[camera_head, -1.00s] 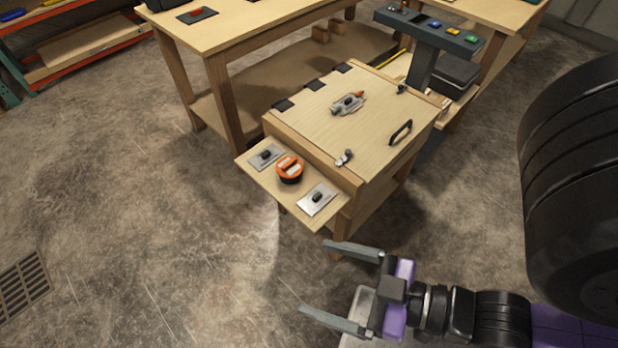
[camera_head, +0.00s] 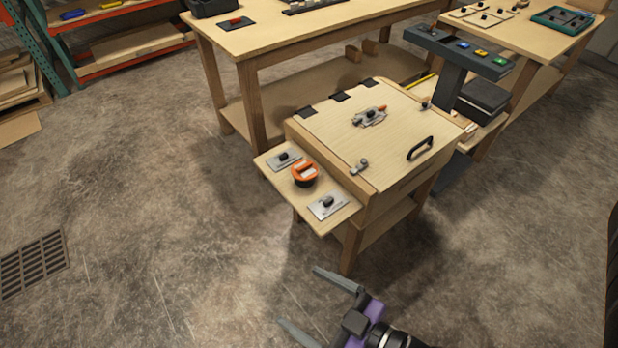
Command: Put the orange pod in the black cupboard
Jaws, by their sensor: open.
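The orange pod (camera_head: 305,174) is round, with an orange top and a dark side. It sits on the low side shelf (camera_head: 332,221) of a wooden cabinet, between two metal plates with black knobs. My gripper (camera_head: 312,299) is open and empty at the bottom of the view, in front of the cabinet and apart from the pod. I cannot make out a black cupboard for certain in this view.
The cabinet's wooden lid (camera_head: 385,140) is shut and carries a black handle (camera_head: 419,148), latches and hinges. A dark console post (camera_head: 457,53) with coloured buttons stands behind it. Workbenches stand at the back.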

